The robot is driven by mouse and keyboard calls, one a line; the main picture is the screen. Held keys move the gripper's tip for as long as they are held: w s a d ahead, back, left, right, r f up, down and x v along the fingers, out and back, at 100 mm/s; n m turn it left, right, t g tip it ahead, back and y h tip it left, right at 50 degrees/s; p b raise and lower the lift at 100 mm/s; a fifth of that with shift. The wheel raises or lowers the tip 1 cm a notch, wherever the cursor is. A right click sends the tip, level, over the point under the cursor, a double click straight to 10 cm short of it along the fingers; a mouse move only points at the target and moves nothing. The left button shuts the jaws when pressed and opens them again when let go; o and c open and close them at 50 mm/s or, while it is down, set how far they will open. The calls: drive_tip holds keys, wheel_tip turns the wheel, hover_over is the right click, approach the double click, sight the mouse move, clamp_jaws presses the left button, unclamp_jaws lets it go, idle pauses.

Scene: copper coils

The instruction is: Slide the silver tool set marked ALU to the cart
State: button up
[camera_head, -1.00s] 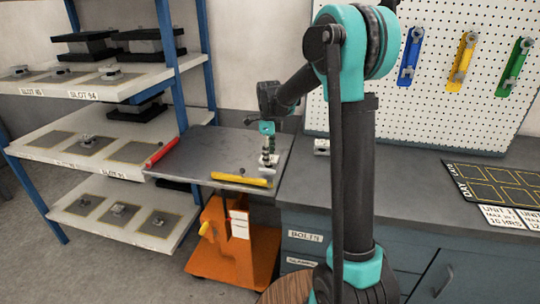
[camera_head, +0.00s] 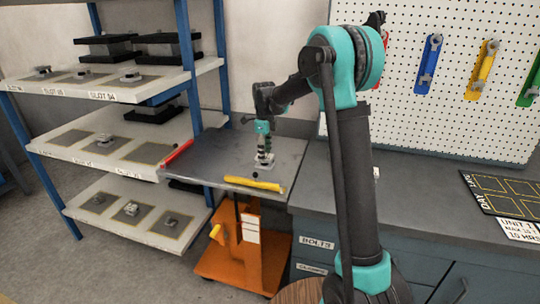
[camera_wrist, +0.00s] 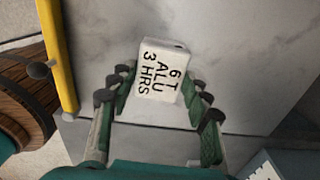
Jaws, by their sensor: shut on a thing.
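The silver tool set (camera_wrist: 158,75), a pale block with the dark label "6 T ALU 3 HRS", is between my fingers in the wrist view. My gripper (camera_wrist: 160,92) is shut on it from both sides. In the head view my gripper (camera_head: 264,156) points down over the cart's grey top, and the tool set (camera_head: 263,165) shows small at its tips. The cart (camera_head: 218,160) has an orange base, a red bar on its left and a yellow bar in front. The tool set appears to sit on the top, apart from the yellow bar; exact contact underneath is hidden.
The grey workbench (camera_head: 420,200) adjoins the cart's right side. A blue-posted shelf rack (camera_head: 120,170) with several small tool pieces stands left. The yellow bar (camera_wrist: 58,60) edges the surface in the wrist view. The cart top's left part is clear.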

drive_tip(key=shift+w+a, duration=1.35)
drive_tip(key=shift+a, duration=0.45)
drive_tip(key=shift+w+a, duration=1.4)
drive_tip(key=shift+a, duration=0.4)
drive_tip(key=shift+w+a, duration=1.35)
drive_tip(key=shift+a, duration=0.45)
drive_tip(key=shift+w+a, duration=0.45)
drive_tip(key=shift+a, duration=0.2)
drive_tip(key=o, duration=1.2)
drive_tip(key=shift+o, duration=0.2)
drive_tip(key=shift+r, duration=0.1)
drive_tip(key=shift+r, duration=2.4)
